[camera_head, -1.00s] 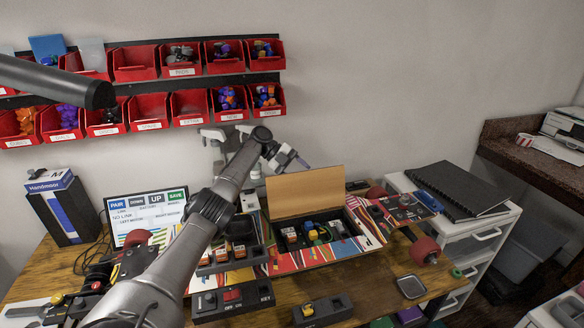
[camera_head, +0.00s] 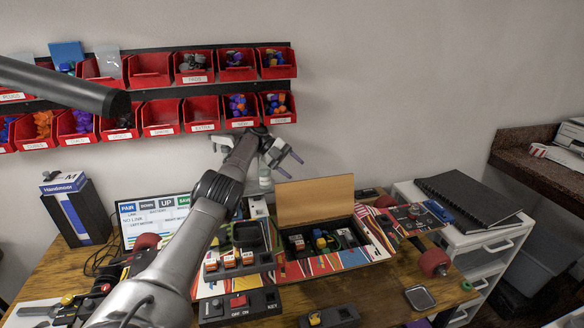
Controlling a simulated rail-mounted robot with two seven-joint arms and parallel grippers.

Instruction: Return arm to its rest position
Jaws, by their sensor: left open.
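My left arm rises from the bottom left across the workbench. Its left gripper (camera_head: 287,157) is up by the wall, just below the red bins and above the open box's lid. Its two fingers are spread apart with nothing between them. The gripper is clear of the bench things in the picture. My right gripper is out of view.
Red bins (camera_head: 195,66) hang behind. A black notebook (camera_head: 470,198) lies on white drawers (camera_head: 462,240).

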